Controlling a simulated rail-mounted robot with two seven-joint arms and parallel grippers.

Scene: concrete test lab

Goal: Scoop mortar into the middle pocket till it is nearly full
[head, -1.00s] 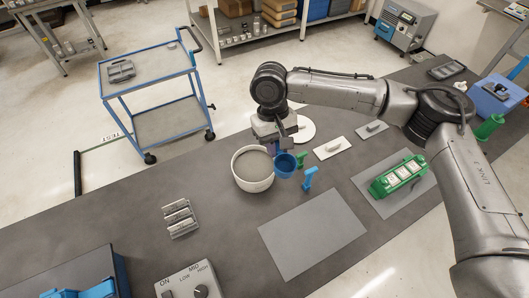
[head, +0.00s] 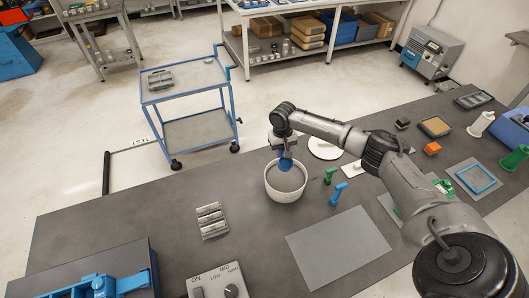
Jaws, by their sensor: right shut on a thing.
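A white bowl (head: 285,195) of grey mortar stands on the dark bench, near the middle of the head view. My right gripper (head: 284,150) points down over the bowl and is shut on a blue scoop (head: 286,163). The scoop's cup is at the bowl, over or in the mortar; how deep it sits and what it holds I cannot tell. The green mould (head: 442,187) at the right is mostly hidden behind my right arm, so its pockets and their fill do not show. My left gripper is not in view.
A green stand (head: 329,176) and a blue stand (head: 339,193) are just right of the bowl. A bare grey mat (head: 345,248) lies in front. Metal bars (head: 211,220) lie to the left. A switch box (head: 216,283) stands at the front edge.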

